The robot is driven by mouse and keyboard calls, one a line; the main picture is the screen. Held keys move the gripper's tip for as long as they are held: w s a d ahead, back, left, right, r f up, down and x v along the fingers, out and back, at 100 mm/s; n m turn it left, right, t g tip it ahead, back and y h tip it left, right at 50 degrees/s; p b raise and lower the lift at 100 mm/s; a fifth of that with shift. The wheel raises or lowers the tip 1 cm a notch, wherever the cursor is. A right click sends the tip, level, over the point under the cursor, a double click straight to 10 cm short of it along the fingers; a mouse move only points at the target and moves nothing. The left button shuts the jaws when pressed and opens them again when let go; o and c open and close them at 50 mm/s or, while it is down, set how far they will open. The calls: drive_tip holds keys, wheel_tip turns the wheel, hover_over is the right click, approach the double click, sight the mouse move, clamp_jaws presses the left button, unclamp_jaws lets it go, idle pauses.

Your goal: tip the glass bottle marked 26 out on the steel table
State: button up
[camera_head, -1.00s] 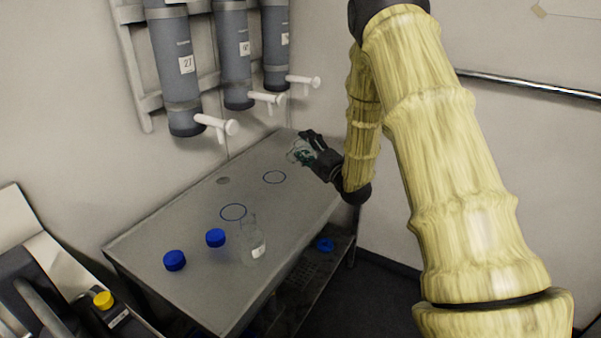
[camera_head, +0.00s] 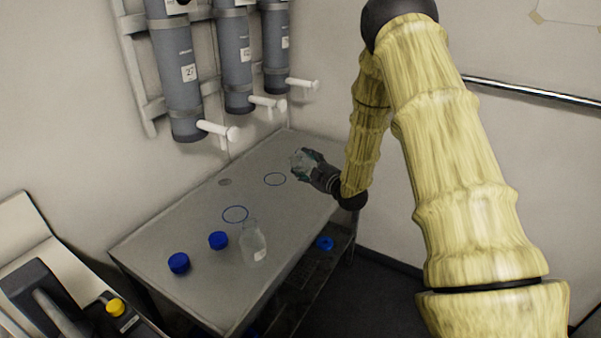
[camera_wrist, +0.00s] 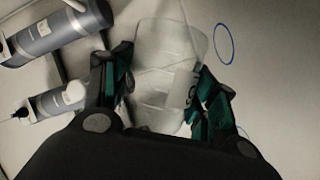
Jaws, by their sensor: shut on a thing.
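My gripper (camera_head: 303,170) is shut on a clear glass bottle (camera_wrist: 160,65), above the far right part of the steel table (camera_head: 185,225). The wrist view shows the bottle between the two green-padded fingers, with a pale label whose number I cannot read. In the head view the held bottle (camera_head: 300,160) is small and partly hidden by the fingers; its exact tilt is hard to tell. A second clear bottle (camera_head: 253,246) with a white label stands upright near the table's front edge. Its number is not readable either.
Two blue caps (camera_head: 178,263) (camera_head: 218,240) lie left on the table. Two blue rings (camera_head: 235,214) (camera_head: 275,179) and a round drain (camera_head: 225,182) mark its top. Grey wall cylinders (camera_head: 178,75) with white taps (camera_head: 218,130) hang behind. A blue item (camera_head: 325,243) lies on the lower shelf.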

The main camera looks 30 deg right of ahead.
drive_tip(key=shift+a+f+m, duration=0.15)
drive_tip(key=shift+f+m, duration=0.15)
drive_tip(key=shift+s+a+f+m+g+p, duration=0.3)
drive_tip(key=shift+a+f+m+g+p, duration=0.15)
drive_tip(key=shift+m+g+p, duration=0.55)
drive_tip(key=shift+s+a+f+m+y+p, duration=0.1)
drive_tip(key=shift+a+f+m+y+p, duration=0.05)
drive_tip(key=shift+f+m+p, duration=0.2)
drive_tip(key=shift+s+a+f+m+y+p, duration=0.15)
drive_tip(key=shift+f+m, duration=0.1)
drive_tip(key=shift+f, duration=0.2)
